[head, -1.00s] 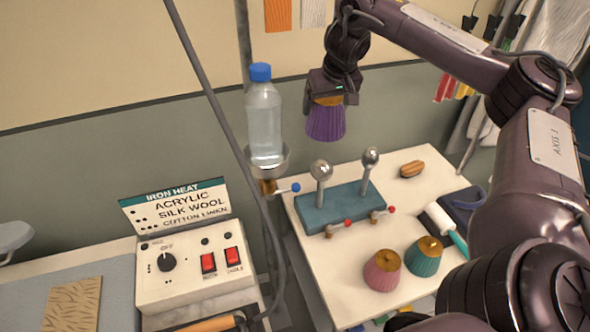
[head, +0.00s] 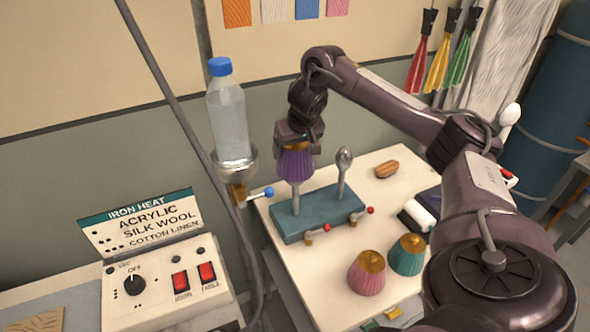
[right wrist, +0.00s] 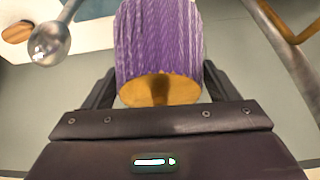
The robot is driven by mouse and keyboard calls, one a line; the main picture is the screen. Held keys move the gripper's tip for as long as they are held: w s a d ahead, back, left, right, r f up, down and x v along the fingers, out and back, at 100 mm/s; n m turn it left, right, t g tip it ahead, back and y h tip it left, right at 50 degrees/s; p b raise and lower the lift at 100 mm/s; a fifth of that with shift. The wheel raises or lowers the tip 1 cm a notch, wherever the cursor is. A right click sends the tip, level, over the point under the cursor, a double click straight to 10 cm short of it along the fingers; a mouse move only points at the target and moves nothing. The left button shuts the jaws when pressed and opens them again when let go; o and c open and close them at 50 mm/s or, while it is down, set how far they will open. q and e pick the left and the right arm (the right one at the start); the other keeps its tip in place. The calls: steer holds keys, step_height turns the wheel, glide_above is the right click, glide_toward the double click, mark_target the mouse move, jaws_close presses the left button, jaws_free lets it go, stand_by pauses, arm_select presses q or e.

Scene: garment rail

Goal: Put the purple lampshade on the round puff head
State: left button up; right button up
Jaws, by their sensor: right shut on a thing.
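The purple lampshade (head: 297,166), with its brown-gold top, is held upright in my right gripper (head: 297,144), which is shut on that top. It also fills the upper middle of the right wrist view (right wrist: 160,45). The shade sits at the top of the left post (head: 295,200) of the teal stand (head: 318,214). The round puff head is hidden by the shade; I cannot tell whether it is inside or behind it. The narrower metal head (head: 344,158) on the right post is bare. My left gripper is not in view.
Pink (head: 368,275) and teal (head: 408,255) lampshades stand on the white table (head: 300,285) in front. A water bottle (head: 229,120) in a holder stands close left of the stand. The iron heat box (head: 165,290) is at lower left.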

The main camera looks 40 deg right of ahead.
steer(key=shift+f, duration=0.9)
steer(key=shift+w+f, duration=0.1)
steer(key=shift+f, duration=0.1)
step_height(320, 180, down, 4)
steer(key=shift+r+p, duration=0.1)
steer(key=shift+p, duration=0.4)
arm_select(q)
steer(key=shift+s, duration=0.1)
arm_select(e)
steer(key=shift+f, duration=0.35)
steer(key=o, duration=0.9)
